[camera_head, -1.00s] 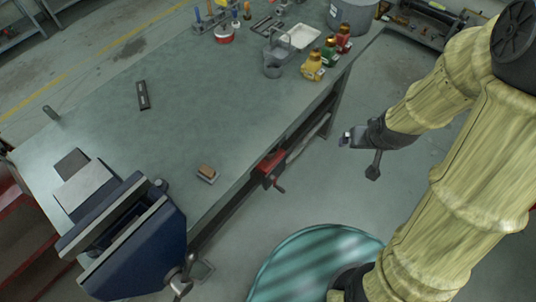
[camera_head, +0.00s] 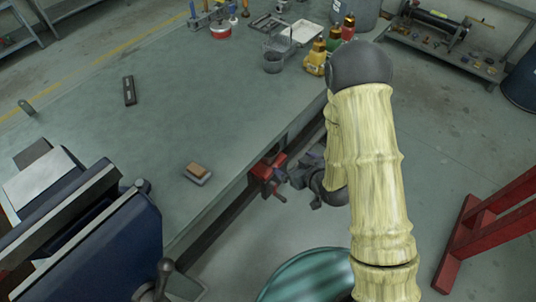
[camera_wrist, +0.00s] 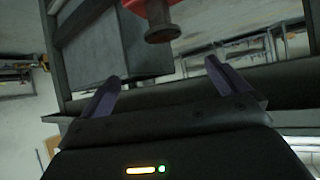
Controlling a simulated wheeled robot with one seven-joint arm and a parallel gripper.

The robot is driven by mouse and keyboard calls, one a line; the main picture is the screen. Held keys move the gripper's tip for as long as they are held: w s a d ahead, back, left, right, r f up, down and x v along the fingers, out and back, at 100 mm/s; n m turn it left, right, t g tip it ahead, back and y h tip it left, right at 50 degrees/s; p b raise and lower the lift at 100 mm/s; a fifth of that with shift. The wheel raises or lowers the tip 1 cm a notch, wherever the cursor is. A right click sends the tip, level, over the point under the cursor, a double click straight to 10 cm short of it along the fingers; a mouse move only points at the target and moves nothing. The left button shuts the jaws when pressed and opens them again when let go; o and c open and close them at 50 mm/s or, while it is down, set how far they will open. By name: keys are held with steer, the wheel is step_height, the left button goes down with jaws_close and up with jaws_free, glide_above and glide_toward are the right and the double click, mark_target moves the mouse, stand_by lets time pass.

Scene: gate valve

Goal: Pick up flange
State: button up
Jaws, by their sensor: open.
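I cannot pick out a flange for certain in either view. A red fitting (camera_head: 268,168) with a dark handle is fixed at the bench's front edge. In the wrist view, a red part with a dark rounded end (camera_wrist: 162,27) hangs at the top, just beyond the fingers; it is probably the same fitting. My gripper (camera_wrist: 161,70) is open, with nothing between its two fingers. In the head view my gripper (camera_head: 305,180) is beside the red fitting, below the bench edge, and is partly hidden by my arm.
The workbench (camera_head: 150,140) holds a blue vise (camera_head: 110,235) at the near left, a small block (camera_head: 199,173) and a dark bar (camera_head: 129,90). Bottles (camera_head: 316,58) and a grey cup (camera_head: 273,61) stand at its far end. A red stand (camera_head: 490,215) is on the right floor.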

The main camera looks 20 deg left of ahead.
glide_toward(270, 150)
steer(key=x, duration=0.4)
steer(key=shift+w+d+r, duration=0.15)
steer(key=shift+w+r, duration=0.1)
steer(key=shift+a+b+x, duration=0.2)
steer(key=shift+b+x, duration=0.2)
steer(key=shift+x, duration=2.25)
steer(key=shift+s, duration=0.2)
steer(key=c, duration=1.6)
steer(key=shift+r, duration=0.15)
steer(key=shift+c, duration=0.2)
